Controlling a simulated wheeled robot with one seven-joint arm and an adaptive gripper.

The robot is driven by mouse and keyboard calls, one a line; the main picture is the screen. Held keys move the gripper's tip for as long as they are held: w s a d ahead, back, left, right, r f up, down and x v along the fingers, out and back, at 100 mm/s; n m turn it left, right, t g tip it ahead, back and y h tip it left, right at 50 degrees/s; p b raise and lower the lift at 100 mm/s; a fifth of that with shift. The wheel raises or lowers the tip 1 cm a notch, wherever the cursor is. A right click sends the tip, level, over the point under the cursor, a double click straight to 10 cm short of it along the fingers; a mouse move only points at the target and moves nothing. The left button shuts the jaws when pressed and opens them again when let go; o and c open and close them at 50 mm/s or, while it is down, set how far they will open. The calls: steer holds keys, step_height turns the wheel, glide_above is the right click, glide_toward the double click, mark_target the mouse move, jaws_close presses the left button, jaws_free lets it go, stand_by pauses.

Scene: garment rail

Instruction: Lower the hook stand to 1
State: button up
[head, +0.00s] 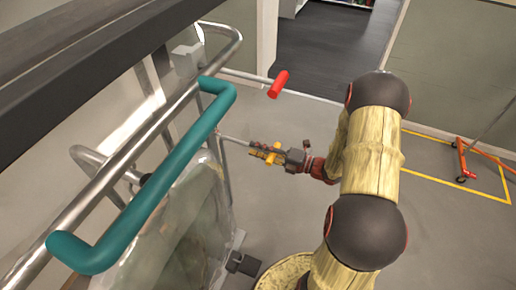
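A metal garment rail frame (140,150) of bent tubes stands at the left, with a thick teal bar (165,178) along it. A thin rod with a red grip (278,85) sticks out from its far end. A second thin metal rod (234,140) sticks out lower, toward my gripper (262,153). My gripper has yellow and dark fingers, at or very near that rod's end. Whether it touches the rod or is shut on it is too small to tell. I cannot make out which part is the hook stand, and no number marks are readable.
A clear-covered garment (185,225) hangs below the teal bar. A dark beam (80,65) crosses the upper left. An orange wheeled frame (466,160) stands at the right by yellow floor lines (455,188). Grey floor between is open.

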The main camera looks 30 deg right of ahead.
jaws_close()
stand_by(0.5)
step_height(320, 180, down, 18)
steer(key=b, duration=0.5)
steer(key=shift+f, duration=0.25)
steer(key=shift+s, duration=0.1)
steer(key=shift+o, duration=0.7)
jaws_free()
steer(key=shift+d, duration=0.1)
steer(key=shift+o, duration=1.1)
steer(key=shift+r, duration=0.1)
